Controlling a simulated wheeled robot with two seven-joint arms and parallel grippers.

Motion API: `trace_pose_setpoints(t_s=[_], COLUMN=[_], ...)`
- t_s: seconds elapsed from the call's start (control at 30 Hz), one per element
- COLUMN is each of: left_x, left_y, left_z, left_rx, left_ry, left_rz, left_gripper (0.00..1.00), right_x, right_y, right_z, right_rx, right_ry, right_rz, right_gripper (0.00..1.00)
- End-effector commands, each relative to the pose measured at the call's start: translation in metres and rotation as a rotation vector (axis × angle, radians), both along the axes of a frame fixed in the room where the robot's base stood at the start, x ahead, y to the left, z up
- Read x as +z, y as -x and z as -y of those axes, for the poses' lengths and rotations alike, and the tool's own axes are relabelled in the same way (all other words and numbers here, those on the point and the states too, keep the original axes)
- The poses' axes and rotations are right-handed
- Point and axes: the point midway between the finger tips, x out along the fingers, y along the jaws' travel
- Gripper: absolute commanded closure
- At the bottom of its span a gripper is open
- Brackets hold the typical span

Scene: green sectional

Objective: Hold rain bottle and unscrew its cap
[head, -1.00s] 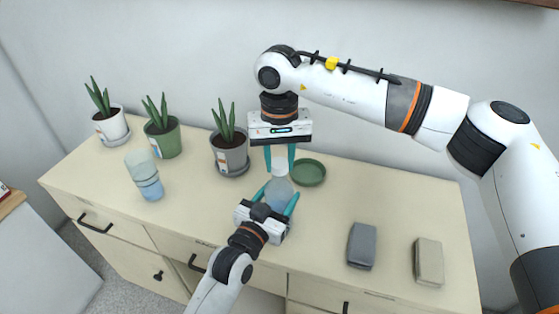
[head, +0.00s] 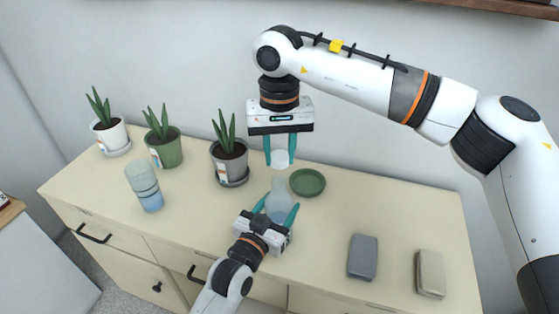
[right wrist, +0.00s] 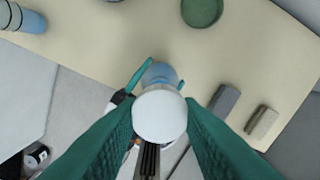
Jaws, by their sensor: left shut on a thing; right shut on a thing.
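The rain bottle (head: 278,204) is translucent pale blue and stands upright near the middle of the cabinet top. My left gripper (head: 276,208) is shut around its body from the front. The white round cap (head: 280,158) is off the bottle, a little above its neck, with a gap between them. My right gripper (head: 281,152) points down and is shut on the cap. In the right wrist view the cap (right wrist: 160,116) sits between the teal fingers and covers part of the bottle (right wrist: 160,75) below.
A green saucer (head: 307,182) lies just right of the bottle. Several potted plants line the back left, the nearest being the grey pot (head: 230,162). A blue tumbler (head: 144,186) stands left. A grey block (head: 362,257) and a beige block (head: 430,273) lie right. The back right is clear.

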Motion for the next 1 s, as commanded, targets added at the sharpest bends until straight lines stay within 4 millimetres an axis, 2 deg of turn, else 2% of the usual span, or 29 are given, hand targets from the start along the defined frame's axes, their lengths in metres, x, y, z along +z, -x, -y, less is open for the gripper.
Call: trace_pose_setpoints(t_s=[0.17,0.2,0.33,0.6,0.73,0.87,1.0], left_x=[-0.002,-0.002,-0.002,-0.001,-0.002,-0.002,-0.003], left_y=[0.0,0.0,0.0,0.0,0.007,0.027,0.054], left_z=[0.0,0.0,0.0,0.0,-0.004,-0.014,-0.028], left_rx=[0.0,0.0,0.0,0.0,0.0,0.0,-0.001], left_ry=[-0.002,-0.002,-0.002,0.0,-0.001,-0.001,-0.003], left_rz=[-0.004,-0.004,-0.004,-0.001,-0.002,-0.003,-0.004], left_gripper=[1.0,0.37,0.16,0.15,0.15,0.15,0.15], right_x=[0.001,0.001,0.001,0.001,0.0,-0.003,-0.006], right_y=[0.0,0.0,0.0,0.0,0.0,0.0,0.0], right_z=[0.0,0.0,0.0,0.0,0.0,0.0,0.0], right_rx=[0.0,0.0,0.0,0.0,0.0,0.0,0.0], right_ry=[0.0,0.0,0.0,0.0,0.0,0.0,0.0], right_rz=[0.0,0.0,0.0,0.0,0.0,0.0,0.0], right_gripper=[0.95,0.95,0.95,0.95,0.95,0.95,0.95])
